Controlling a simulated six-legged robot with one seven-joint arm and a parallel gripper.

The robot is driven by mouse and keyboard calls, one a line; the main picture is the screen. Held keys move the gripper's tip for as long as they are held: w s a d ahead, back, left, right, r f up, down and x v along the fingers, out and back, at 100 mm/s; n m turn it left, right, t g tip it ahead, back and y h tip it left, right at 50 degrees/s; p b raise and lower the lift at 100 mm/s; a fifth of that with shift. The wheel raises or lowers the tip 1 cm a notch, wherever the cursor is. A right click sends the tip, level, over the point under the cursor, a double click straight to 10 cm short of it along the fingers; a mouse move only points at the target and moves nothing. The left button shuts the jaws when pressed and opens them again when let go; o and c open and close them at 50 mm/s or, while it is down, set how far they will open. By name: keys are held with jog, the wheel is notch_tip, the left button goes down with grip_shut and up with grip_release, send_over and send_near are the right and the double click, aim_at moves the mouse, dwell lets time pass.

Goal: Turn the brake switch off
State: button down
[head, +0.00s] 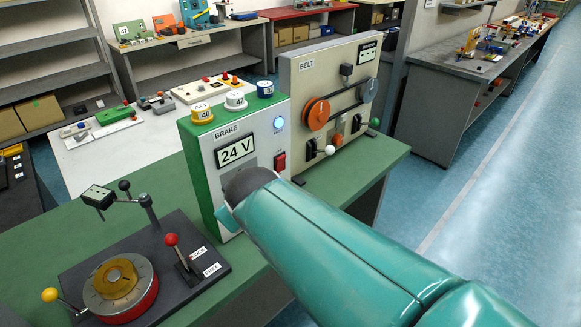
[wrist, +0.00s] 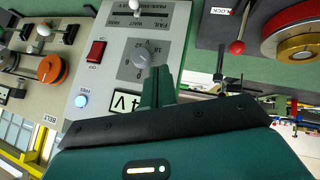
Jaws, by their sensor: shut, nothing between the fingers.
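The brake switch is a red rocker (head: 280,160) on the white front of the green-sided BRAKE box (head: 260,135). It also shows in the wrist view (wrist: 96,52), which is turned nearly upside down. My gripper (wrist: 160,78) is shut and empty, in front of the panel near the grey dial knob (wrist: 141,57), to the right of the switch in the wrist view. Contact with the panel is unclear. In the head view my arm hides the lower panel.
The BELT panel (head: 325,75) with an orange pulley stands right of the box. A dark base with a dial (head: 118,285) and red-knobbed lever (head: 171,240) lies at front left. Three round caps (head: 235,100) sit atop the box. Blue floor is clear at right.

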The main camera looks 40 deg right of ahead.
jog(key=w+d+f+n+t+h, duration=0.1)
jog(key=w+d+n+t+h, duration=0.2)
jog(key=d, duration=0.6)
jog(key=n+t+y, duration=0.1)
jog(key=n+t, duration=0.1)
jog(key=n, duration=0.3)
send_near(282, 161)
jog(key=w, duration=0.3)
jog(key=s+d+f+n+t+y, duration=0.2)
jog(key=s+f+n+t+y, duration=0.1)
jog(key=s+n, duration=0.1)
jog(key=s+d+f+n+t+y, duration=0.2)
jog(key=s+n+t, duration=0.1)
jog(key=s, duration=0.4)
jog(key=shift+s+f+n+y, duration=0.15)
jog(key=shift+f+n+y, duration=0.25)
jog(key=shift+n, duration=0.3)
jog(key=shift+d, duration=0.1)
jog(key=w, duration=0.4)
jog(key=w+r, duration=0.1)
jog(key=w, duration=0.4)
jog(key=w+r, duration=0.1)
jog(key=w, duration=0.4)
jog(key=shift+a, duration=0.2)
